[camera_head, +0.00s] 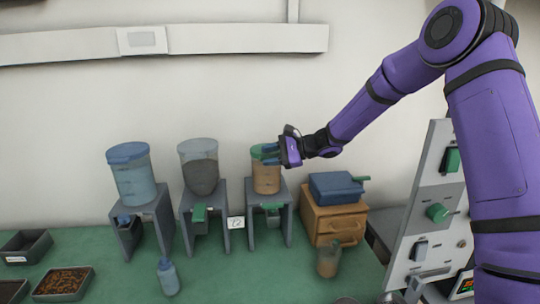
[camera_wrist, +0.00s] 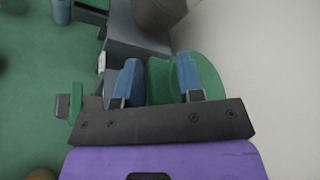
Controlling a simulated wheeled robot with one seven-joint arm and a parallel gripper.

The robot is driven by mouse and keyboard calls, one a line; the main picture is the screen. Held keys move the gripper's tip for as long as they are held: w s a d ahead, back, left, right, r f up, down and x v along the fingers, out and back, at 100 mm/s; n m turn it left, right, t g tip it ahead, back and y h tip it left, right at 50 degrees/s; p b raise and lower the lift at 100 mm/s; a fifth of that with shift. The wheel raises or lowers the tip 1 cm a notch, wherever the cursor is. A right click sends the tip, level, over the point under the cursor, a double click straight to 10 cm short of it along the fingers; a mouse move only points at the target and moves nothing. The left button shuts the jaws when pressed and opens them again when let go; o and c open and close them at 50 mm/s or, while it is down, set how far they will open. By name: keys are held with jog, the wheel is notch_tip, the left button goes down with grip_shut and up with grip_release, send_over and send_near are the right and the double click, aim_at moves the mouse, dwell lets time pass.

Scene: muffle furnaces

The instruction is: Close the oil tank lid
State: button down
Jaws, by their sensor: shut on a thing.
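The tank with brownish-orange contents (camera_head: 266,180) stands on the rightmost grey stand. A green lid (camera_head: 257,151) is at its top, partly hidden behind my gripper. My gripper (camera_head: 271,153) reaches in from the right at the tank's rim. In the wrist view the two blue fingers (camera_wrist: 159,80) are shut on a green part between them, and the round green lid (camera_wrist: 212,76) shows beside the right finger. Whether the lid sits flush on the rim cannot be told.
To the left stand a tank with grey contents (camera_head: 201,174) and a blue-lidded tank (camera_head: 134,176). A wooden drawer box (camera_head: 334,223) with a blue box (camera_head: 336,187) on top is close on the right. A tilted switch panel (camera_head: 432,215) stands farther right. The wall is behind.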

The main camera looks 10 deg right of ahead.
jog(key=shift+w+d+f, duration=0.1)
jog(key=shift+w+d, duration=0.05)
jog(key=shift+w, duration=0.05)
jog(key=c, duration=1.2)
grip_release()
jog(key=shift+w+f, duration=0.1)
jog(key=shift+w, duration=0.1)
jog(key=shift+o, duration=0.2)
jog(key=v, duration=1)
jog(key=shift+s+d, duration=0.2)
jog(key=shift+d, duration=0.05)
